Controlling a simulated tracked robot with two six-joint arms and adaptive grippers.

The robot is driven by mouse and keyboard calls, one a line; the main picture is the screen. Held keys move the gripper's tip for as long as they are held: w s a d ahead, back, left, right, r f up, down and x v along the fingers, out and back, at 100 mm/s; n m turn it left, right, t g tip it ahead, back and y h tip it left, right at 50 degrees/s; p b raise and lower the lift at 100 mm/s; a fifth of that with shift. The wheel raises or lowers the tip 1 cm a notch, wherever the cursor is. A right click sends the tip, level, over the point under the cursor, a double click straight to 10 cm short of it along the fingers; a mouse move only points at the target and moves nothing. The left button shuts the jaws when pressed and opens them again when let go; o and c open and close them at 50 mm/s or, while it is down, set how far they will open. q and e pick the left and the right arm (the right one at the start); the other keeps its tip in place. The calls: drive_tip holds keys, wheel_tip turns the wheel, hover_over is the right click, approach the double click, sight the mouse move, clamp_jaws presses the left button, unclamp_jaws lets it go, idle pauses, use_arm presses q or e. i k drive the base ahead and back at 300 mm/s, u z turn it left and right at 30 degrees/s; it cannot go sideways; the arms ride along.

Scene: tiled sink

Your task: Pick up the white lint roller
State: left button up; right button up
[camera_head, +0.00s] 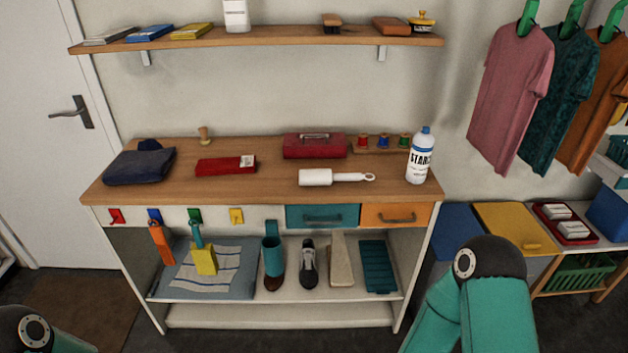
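The white lint roller (316,177) lies on its side on the wooden top of the cabinet (258,196), near the front edge. Its white head points left and its thin handle with a ring end points right. Nothing touches it. My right arm shows at the lower right and a small part of my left arm at the lower left corner. Both arms are well below and in front of the cabinet top. Neither gripper's fingers show in the head view.
A white starch bottle (420,157) stands right of the roller. A red box (314,146) and thread spools (383,141) sit behind it. A red packet (226,165) and dark folded cloth (139,166) lie left. A wall shelf (270,36) hangs above. Shirts (510,85) hang at right.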

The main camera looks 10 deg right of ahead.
sight(307, 177)
drive_tip(key=u, duration=0.15)
drive_tip(key=i, duration=1)
drive_tip(key=z, duration=0.05)
